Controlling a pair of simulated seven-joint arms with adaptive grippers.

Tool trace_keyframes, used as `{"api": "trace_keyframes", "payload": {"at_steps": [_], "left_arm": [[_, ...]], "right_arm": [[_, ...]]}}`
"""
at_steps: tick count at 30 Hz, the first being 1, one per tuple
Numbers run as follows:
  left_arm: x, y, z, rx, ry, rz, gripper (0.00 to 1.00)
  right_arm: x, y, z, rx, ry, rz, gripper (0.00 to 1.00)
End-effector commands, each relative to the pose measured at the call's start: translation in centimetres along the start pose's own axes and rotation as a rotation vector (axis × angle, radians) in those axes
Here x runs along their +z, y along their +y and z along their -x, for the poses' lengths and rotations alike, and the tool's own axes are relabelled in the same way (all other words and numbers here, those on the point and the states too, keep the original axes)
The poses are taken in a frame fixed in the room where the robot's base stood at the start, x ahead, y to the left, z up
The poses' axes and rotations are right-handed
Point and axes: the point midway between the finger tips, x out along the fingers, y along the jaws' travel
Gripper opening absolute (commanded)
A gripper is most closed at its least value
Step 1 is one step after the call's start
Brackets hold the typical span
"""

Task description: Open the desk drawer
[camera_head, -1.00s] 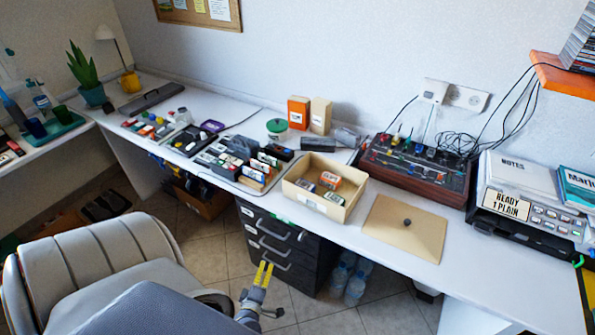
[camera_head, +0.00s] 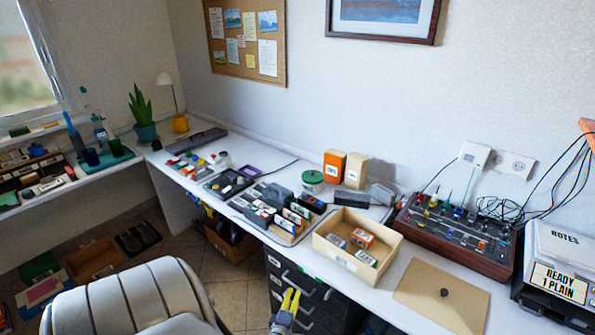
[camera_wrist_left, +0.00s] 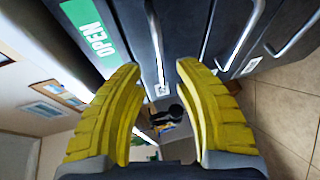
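The dark drawer unit (camera_head: 325,309) stands under the white desk, its drawers stacked with metal bar handles. Its drawers look shut. A top drawer handle (camera_head: 294,280) shows in the head view. My left gripper (camera_head: 290,292) has yellow fingers in front of the drawer fronts. In the left wrist view my left gripper (camera_wrist_left: 157,68) is open, with a bar handle (camera_wrist_left: 155,45) lined up between its fingertips and nothing visibly gripped. Contact with the handle cannot be told. A green OPEN label (camera_wrist_left: 93,35) is on the drawer front beside that handle. My right gripper is not in view.
The desk (camera_head: 392,303) carries an open box (camera_head: 352,276), a beige panel with a knob (camera_head: 455,306) and a control box (camera_head: 455,241). A chair (camera_head: 135,300) stands left of my gripper. Floor between chair and drawers is partly clear.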

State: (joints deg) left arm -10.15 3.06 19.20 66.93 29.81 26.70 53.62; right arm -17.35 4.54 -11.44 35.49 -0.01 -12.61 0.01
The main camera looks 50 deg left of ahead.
Motion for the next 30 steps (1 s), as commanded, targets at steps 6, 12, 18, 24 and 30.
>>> {"api": "trace_keyframes", "payload": {"at_steps": [6,12,18,24,30], "left_arm": [[0.0,0.1,-3.5,0.001,0.000,-0.002,0.33],[0.0,0.0,-5.1,0.000,-0.001,0.000,0.33],[0.0,0.0,-5.9,0.000,0.000,-0.001,0.33],[0.0,0.0,-6.0,0.000,-0.001,-0.001,0.33],[0.0,0.0,-6.0,0.000,-0.001,-0.001,0.29]], "right_arm": [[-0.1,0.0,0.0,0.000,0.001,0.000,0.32],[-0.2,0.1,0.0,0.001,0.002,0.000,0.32],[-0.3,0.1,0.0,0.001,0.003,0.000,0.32],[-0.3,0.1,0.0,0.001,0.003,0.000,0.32],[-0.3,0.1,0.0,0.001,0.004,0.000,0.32]]}}
